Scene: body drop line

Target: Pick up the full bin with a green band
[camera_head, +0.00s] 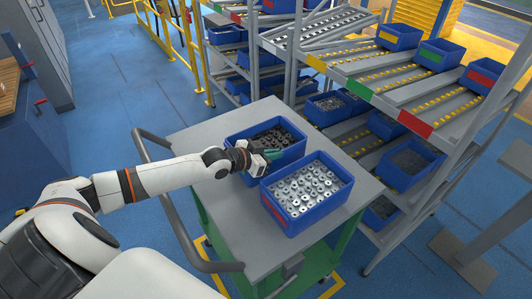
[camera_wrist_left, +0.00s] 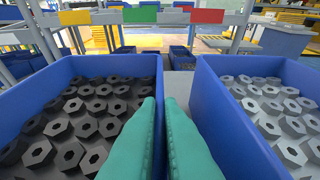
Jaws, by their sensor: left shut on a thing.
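A blue bin of dark hex nuts (camera_head: 292,154) stands on the grey cart top; it fills the left side of the left wrist view (camera_wrist_left: 30,98). Its front is largely behind my left gripper, so I cannot see its band colour. My left gripper (camera_head: 273,154) has green fingers, also in the left wrist view (camera_wrist_left: 163,110). They are shut at this bin's right wall, which looks pinched between them. Beside it on the right stands a blue bin of pale washers and nuts (camera_head: 318,213) with a red band. My right gripper is not in view.
The grey cart top (camera_head: 196,137) has free room at the left and back. A rack stands behind and right, with yellow, green and red edge labels. On its upper shelf are blue bins with yellow (camera_head: 400,37), green (camera_head: 440,54) and red (camera_head: 482,76) bands.

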